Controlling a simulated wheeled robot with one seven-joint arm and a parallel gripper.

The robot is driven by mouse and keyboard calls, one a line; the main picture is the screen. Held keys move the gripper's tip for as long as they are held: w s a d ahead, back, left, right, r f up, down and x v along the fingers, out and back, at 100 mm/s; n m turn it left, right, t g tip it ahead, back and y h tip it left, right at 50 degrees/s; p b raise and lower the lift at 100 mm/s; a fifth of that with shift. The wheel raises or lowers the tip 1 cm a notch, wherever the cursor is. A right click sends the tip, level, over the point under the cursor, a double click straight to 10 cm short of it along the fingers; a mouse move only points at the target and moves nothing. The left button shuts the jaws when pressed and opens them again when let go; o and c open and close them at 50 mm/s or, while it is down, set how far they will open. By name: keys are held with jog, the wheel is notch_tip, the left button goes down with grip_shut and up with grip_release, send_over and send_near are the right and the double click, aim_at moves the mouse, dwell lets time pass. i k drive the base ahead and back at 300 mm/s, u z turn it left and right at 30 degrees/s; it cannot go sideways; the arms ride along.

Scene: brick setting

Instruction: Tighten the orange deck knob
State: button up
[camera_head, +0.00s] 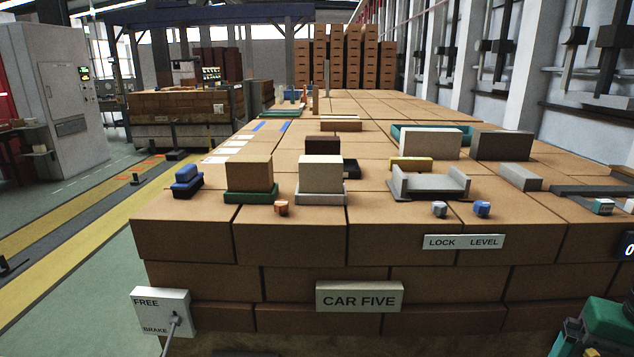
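The orange deck knob (281,207) is a small faceted knob on the front edge of the brick deck (290,228). It stands just in front of the gap between a green tray (250,197) and a light grey tray (321,199), each bearing a block. Nothing touches the knob from above. I cannot see how tight it is. My gripper's fingers are not visible; only a green and black part shows at the lower right corner, far from the knob.
A grey knob (439,209) and a blue knob (482,209) stand right of it, above the LOCK LEVEL plate (463,242). A grey cradle (430,184) is behind them. A FREE/BRAKE switch box (160,312) is at lower left. The deck edge around the orange knob is clear.

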aim_at(280, 206)
jog(key=u, duration=0.1)
jog(key=k, duration=1)
jog(key=u, duration=0.45)
jog(key=i, duration=0.95)
